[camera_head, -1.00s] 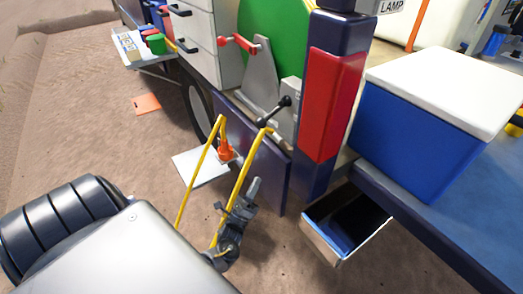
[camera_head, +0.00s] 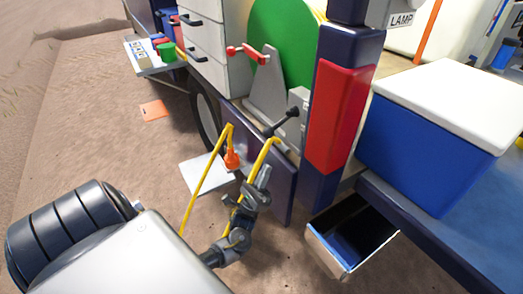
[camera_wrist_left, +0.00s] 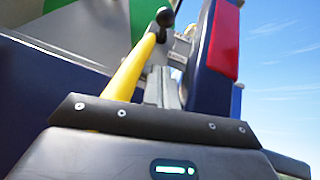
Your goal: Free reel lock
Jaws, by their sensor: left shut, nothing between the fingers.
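A green reel (camera_head: 281,40) stands on the truck bed in a grey bracket (camera_head: 266,95). A red handle (camera_head: 248,53) is at its upper left, and a black lever (camera_head: 284,121) with a round knob is low in front. I cannot tell which is the reel lock. The lever's knob also shows in the left wrist view (camera_wrist_left: 165,17). My left gripper (camera_head: 263,178) is shut and empty, below the lever and apart from it. A yellow hose (camera_head: 205,186) loops behind it, and a yellow length also shows in the left wrist view (camera_wrist_left: 130,72). My right gripper is not in view.
A red-padded post (camera_head: 338,100) stands right of the reel. A blue cooler (camera_head: 420,145) with a white lid and an open drawer (camera_head: 350,235) are farther right. An orange nozzle (camera_head: 232,160) hangs near the hose. Sandy ground is open at the left.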

